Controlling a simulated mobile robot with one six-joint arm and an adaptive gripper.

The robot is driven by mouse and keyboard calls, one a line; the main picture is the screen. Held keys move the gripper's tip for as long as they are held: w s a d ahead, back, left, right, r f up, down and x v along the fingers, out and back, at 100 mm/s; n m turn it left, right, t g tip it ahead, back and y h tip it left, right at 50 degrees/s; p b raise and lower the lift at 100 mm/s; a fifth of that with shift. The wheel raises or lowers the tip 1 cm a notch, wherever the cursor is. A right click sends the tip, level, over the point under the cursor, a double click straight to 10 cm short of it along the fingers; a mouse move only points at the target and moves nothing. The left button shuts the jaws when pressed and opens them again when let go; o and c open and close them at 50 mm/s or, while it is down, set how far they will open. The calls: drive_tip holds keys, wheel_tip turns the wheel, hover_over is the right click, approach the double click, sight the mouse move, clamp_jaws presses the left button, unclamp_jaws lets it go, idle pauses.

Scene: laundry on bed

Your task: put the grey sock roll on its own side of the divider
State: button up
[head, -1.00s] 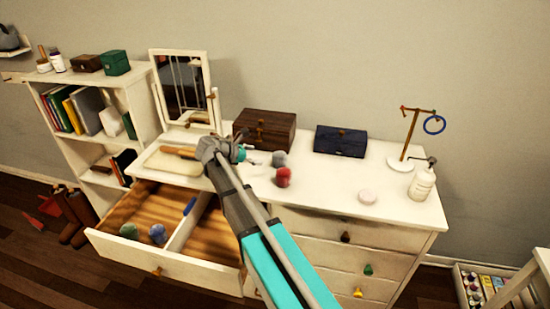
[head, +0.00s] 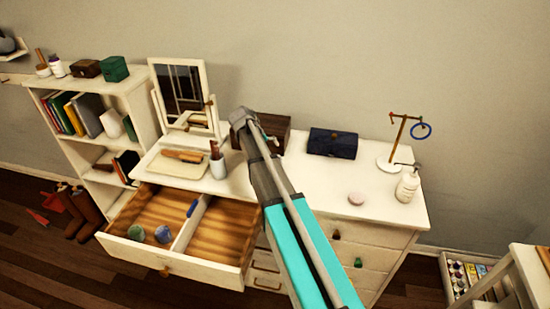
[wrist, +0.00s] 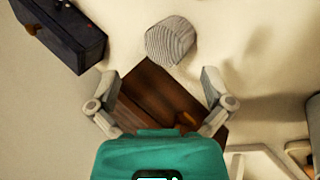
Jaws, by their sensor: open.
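The grey sock roll (wrist: 172,41), pale and ribbed, lies on the white dresser top in the wrist view, beyond my fingertips and apart from them. My arm hides it in the head view. My gripper (wrist: 158,84) is open and empty, above the brown wooden box (wrist: 150,95); in the head view my gripper (head: 256,127) is in front of that box. The open drawer (head: 215,272) has a white divider (head: 188,232). A green roll (head: 136,232) and a blue roll (head: 163,234) lie left of it. The compartment to its right shows bare wood.
A navy box (head: 333,143) stands right of the brown box; it also shows in the wrist view (wrist: 62,32). A cup with a brush (head: 217,165), a mirror (head: 182,92), a pink disc (head: 356,198), a white bottle (head: 407,186) and a ring stand (head: 392,160) share the top.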

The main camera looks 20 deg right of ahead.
drive_tip(key=m+p, duration=0.1)
drive_tip(key=d+r+m+y, duration=0.1)
drive_tip(key=m, duration=0.1)
drive_tip(key=r+m+p, duration=0.1)
drive_tip(key=m, duration=0.1)
drive_tip(key=shift+w+d+r+y+p, duration=0.1)
drive_tip(key=shift+w+d+y+p, duration=0.1)
drive_tip(key=shift+y+p, duration=0.2)
drive_tip(key=m, duration=0.1)
drive_tip(key=r+m+y+p, duration=0.1)
drive_tip(key=shift+d+r+m, duration=0.1)
drive_tip(key=shift+d+m, duration=0.2)
drive_tip(key=shift+m, duration=0.1)
drive_tip(key=r+m+y+p, duration=0.1)
drive_tip(key=m, duration=0.1)
drive_tip(key=d+r+m+y+p, duration=0.1)
drive_tip(key=m+p, duration=0.1)
drive_tip(key=m, duration=0.1)
drive_tip(key=r+m+y+p, duration=0.1)
drive_tip(key=m, duration=0.2)
drive_tip(key=shift+w+d+r+p, duration=0.2)
drive_tip(key=shift+w+d+p, duration=0.15)
drive_tip(key=shift+w, duration=0.05)
drive_tip(key=shift+f, duration=0.1)
wheel_tip(320, 180, down, 8)
drive_tip(key=b, duration=0.8)
drive_tip(key=shift+f+b, duration=0.2)
drive_tip(key=shift+b, duration=0.15)
drive_tip(key=shift+f, duration=0.1)
